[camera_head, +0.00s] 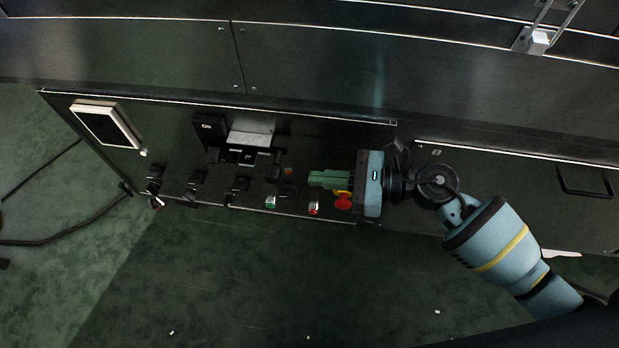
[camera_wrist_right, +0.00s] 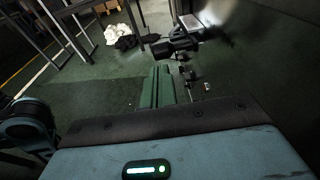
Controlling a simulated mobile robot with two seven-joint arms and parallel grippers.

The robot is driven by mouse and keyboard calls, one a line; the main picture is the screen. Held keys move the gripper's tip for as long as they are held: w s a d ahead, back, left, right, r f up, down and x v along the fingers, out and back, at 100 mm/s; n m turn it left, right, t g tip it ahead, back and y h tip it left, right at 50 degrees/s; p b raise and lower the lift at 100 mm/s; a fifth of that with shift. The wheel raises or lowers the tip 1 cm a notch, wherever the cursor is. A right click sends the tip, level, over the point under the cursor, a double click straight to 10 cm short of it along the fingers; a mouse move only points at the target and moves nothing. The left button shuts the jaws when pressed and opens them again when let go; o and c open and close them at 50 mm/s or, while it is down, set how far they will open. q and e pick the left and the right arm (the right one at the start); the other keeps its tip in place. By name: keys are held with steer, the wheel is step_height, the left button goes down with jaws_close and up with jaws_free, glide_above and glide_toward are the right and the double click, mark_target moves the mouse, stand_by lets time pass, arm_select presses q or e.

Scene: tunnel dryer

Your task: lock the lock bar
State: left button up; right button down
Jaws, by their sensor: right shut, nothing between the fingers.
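On the dark control panel (camera_head: 180,145) there is a black switch fitting with a plate marked "On" (camera_head: 208,127) and a grey block (camera_head: 250,139). A black bar-like part (camera_head: 243,157) lies just below the block and appears to be the lock bar. Whether it is locked cannot be told. My right gripper (camera_head: 312,179) points left, a little right of this part and apart from it. Its green fingers are shut and empty. In the right wrist view the fingers (camera_wrist_right: 156,88) are together, with a black protruding part (camera_wrist_right: 175,45) beyond them. My left gripper is not in view.
A green button (camera_head: 270,202), a red button (camera_head: 314,208) and a red emergency stop (camera_head: 343,202) sit near the right gripper. A screen (camera_head: 106,124) is at left. The green floor in front is mostly clear.

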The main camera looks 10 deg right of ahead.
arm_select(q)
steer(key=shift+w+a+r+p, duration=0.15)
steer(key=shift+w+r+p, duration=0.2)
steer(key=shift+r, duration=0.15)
arm_select(e)
steer(key=v, duration=0.8)
steer(key=shift+d, duration=0.25)
